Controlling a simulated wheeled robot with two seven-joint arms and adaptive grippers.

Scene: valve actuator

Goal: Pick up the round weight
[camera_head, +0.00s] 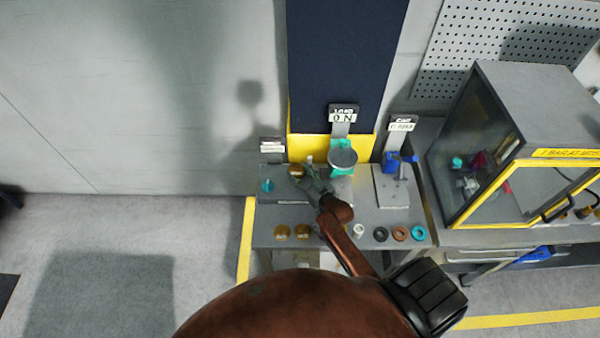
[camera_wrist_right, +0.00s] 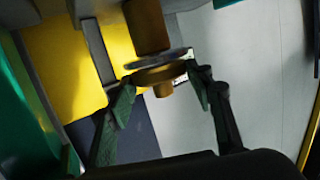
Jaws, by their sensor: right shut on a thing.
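A round brass weight (camera_head: 295,170) is at the tip of my right gripper (camera_head: 303,174), above the left part of the grey bench in the head view. In the right wrist view the round weight (camera_wrist_right: 158,75) is a flat disc with a short knob, held between the two fingers of my right gripper (camera_wrist_right: 162,88), which is shut on it. A brown cylinder (camera_wrist_right: 147,25) shows just beyond the disc; I cannot tell whether they touch. My left gripper is not in view.
Two more brass weights (camera_head: 292,232) lie at the bench's front left, with several small rings (camera_head: 400,234) to the right. A green stand with a grey round top (camera_head: 343,158) is right of the gripper. A blue clamp fixture (camera_head: 392,163) and a glazed cabinet (camera_head: 500,140) stand farther right.

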